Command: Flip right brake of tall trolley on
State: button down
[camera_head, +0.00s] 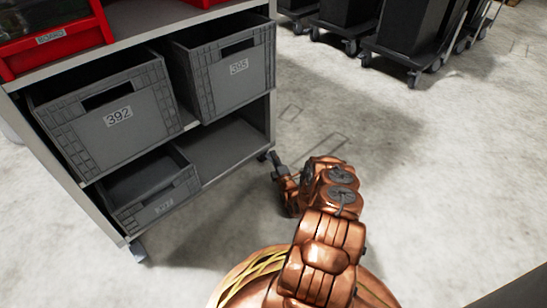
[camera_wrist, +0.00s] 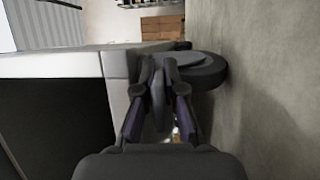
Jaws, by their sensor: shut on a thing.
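The tall trolley (camera_head: 100,206) is a grey shelf unit on casters at the left of the head view. Its pale lower edge (camera_wrist: 110,64) also shows in the wrist view. Its right caster (camera_head: 263,156) is partly hidden at the foot of the right corner; in the wrist view the dark wheel (camera_wrist: 206,76) shows beyond my fingers. My gripper (camera_head: 278,168) is low beside that caster. In the wrist view my gripper (camera_wrist: 154,84) has its fingers closed around a dark, rounded brake lever (camera_wrist: 159,102). Whether the brake is on or off I cannot tell.
The left caster (camera_head: 137,250) stands at the near corner. Dark wheeled carts (camera_head: 410,35) stand at the back right. The concrete floor (camera_head: 420,180) to the right is clear.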

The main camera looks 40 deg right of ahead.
jog(key=c, duration=1.3)
grip_release()
jog(key=shift+s+a, duration=0.1)
jog(key=shift+s, duration=0.05)
jog(key=v, duration=0.5)
jog(key=shift+s+a+f, duration=0.1)
jog(key=shift+s+f, duration=0.05)
jog(key=shift+s, duration=0.25)
jog(key=shift+v, duration=0.75)
